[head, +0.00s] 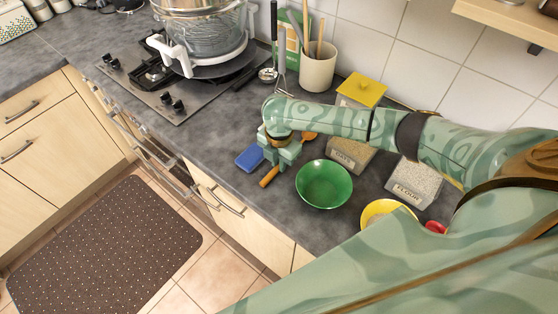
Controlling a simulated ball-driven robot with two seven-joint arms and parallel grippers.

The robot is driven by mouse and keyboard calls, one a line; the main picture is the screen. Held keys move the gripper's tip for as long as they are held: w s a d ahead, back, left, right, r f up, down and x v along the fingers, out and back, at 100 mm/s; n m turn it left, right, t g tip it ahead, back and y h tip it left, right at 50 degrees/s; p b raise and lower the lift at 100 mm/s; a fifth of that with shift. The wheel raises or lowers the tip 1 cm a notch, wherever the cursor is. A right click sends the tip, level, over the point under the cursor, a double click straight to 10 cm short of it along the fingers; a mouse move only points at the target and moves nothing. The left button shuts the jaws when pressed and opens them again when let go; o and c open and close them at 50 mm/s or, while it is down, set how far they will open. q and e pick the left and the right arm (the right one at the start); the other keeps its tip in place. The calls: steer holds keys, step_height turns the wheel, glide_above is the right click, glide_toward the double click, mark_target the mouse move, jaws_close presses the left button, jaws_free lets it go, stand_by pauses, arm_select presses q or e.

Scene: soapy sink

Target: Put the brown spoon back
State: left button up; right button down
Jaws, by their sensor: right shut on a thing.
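The brown spoon (269,177) is partly hidden by my right gripper (280,157). Its orange-brown handle end shows at the lower left of the fingers, and its broader end shows at the right. My right gripper is shut on the spoon, low over the grey counter between a blue block and a green bowl. I cannot tell whether the spoon touches the counter. A cream utensil crock (318,70) with several upright utensils stands against the tiled wall. My left gripper is not in view.
The green bowl (324,184) and blue block (249,158) are close to the gripper. A yellow-lidded canister (361,90), a flour canister (414,184) and a yellow bowl (388,212) stand further right. A hob (180,95) with a steamer pot (203,35) is at the left.

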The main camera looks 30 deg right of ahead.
steer(key=c, duration=1.4)
jaws_free()
step_height(320, 180, up, 12)
steer(key=p, duration=0.4)
steer(key=shift+r, duration=0.1)
